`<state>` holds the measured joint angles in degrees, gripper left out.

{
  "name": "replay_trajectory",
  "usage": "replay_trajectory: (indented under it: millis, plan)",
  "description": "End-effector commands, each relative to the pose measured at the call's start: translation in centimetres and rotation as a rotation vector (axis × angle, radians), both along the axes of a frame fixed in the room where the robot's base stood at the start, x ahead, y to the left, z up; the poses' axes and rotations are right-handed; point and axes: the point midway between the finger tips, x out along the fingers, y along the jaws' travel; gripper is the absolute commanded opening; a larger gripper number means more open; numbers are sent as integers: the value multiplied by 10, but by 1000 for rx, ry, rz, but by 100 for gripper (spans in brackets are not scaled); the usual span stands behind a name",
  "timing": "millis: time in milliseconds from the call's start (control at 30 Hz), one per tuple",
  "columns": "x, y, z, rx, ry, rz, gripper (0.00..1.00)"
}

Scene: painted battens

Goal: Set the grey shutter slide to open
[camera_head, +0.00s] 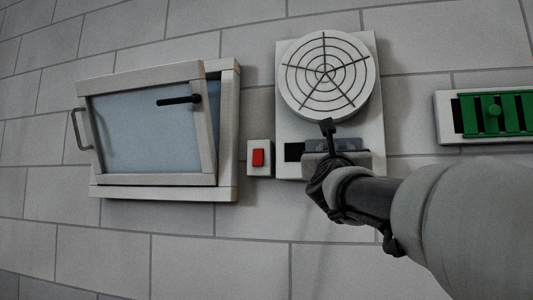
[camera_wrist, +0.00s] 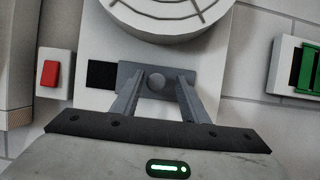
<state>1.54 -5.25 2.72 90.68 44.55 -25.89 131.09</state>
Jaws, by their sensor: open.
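The grey shutter slide (camera_wrist: 130,72) is a flat plate with a round knob (camera_wrist: 156,81), set in a white wall panel (camera_wrist: 218,65) below a round vent. A dark square opening (camera_wrist: 101,74) shows to the left of the slide; it also shows in the head view (camera_head: 293,151). In the head view the slide (camera_head: 348,145) is partly hidden by my gripper (camera_head: 330,140). In the wrist view my gripper (camera_wrist: 158,92) is open, with one finger on each side of the knob. I cannot tell whether the fingers touch it.
A red rocker switch (camera_head: 258,157) on a white box is left of the panel. Further left is a tilted window (camera_head: 150,130) with a black handle. A green slatted shutter (camera_head: 515,112) is at the right. The round vent (camera_head: 325,75) juts out above the slide.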

Motion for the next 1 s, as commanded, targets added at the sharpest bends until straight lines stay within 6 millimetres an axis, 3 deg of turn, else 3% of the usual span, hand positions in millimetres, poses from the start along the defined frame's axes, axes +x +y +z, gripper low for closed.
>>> replay_trajectory:
  millis: [267,700,1000]
  plan:
    - [-29,10,-14,1,-1,3,41]
    - [-121,40,-53,0,-2,2,41]
    - [-151,49,-66,-1,-1,-1,41]
